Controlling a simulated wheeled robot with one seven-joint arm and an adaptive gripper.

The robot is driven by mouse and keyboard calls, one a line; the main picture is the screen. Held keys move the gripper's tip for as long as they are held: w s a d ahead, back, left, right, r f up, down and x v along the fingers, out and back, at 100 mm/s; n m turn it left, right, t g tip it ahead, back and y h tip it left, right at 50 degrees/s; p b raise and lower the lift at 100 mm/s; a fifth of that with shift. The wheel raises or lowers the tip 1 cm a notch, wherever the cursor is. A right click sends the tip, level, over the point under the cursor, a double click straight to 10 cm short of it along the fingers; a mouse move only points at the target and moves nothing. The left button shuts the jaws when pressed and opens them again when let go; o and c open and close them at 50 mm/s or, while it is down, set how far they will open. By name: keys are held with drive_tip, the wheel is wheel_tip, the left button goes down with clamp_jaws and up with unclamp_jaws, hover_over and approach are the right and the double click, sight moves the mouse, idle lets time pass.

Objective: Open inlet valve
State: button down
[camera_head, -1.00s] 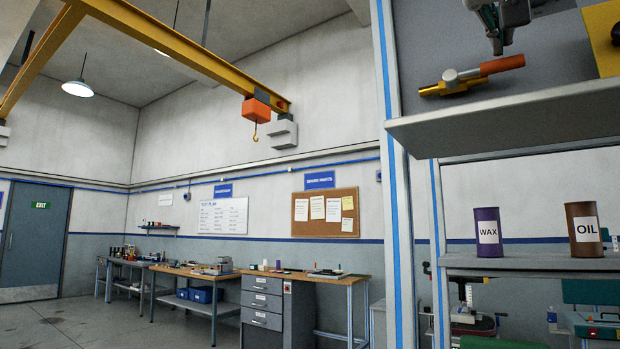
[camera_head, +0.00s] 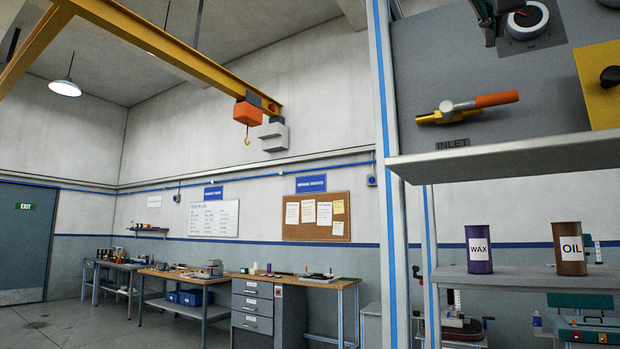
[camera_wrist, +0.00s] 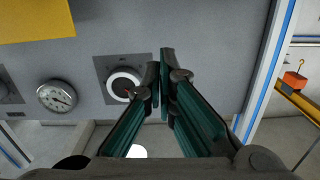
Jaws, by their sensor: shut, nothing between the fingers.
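The inlet valve (camera_head: 452,110) is on the grey panel at the upper right of the head view. It has a yellow body, a silver hub and an orange handle (camera_head: 496,100) that points right and slightly up. An INLET label (camera_head: 452,143) sits below it. My gripper (camera_head: 490,40) shows only in part at the top edge of the head view, above the valve and apart from it. In the wrist view my gripper (camera_wrist: 162,62) has its green-black fingers together with nothing between them, in front of the grey panel. The valve is not recognisable in the wrist view.
A round dial (camera_head: 528,18) and a yellow plate (camera_head: 602,82) are on the panel near the valve. A shelf ledge (camera_head: 510,157) juts out below. Wax (camera_head: 479,250) and oil (camera_head: 569,249) cans stand lower. A gauge (camera_wrist: 57,96) shows in the wrist view.

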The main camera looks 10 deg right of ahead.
drive_tip(key=v, duration=0.6)
drive_tip(key=shift+s+a, duration=0.2)
drive_tip(key=shift+a, duration=0.05)
drive_tip(key=shift+f, duration=0.15)
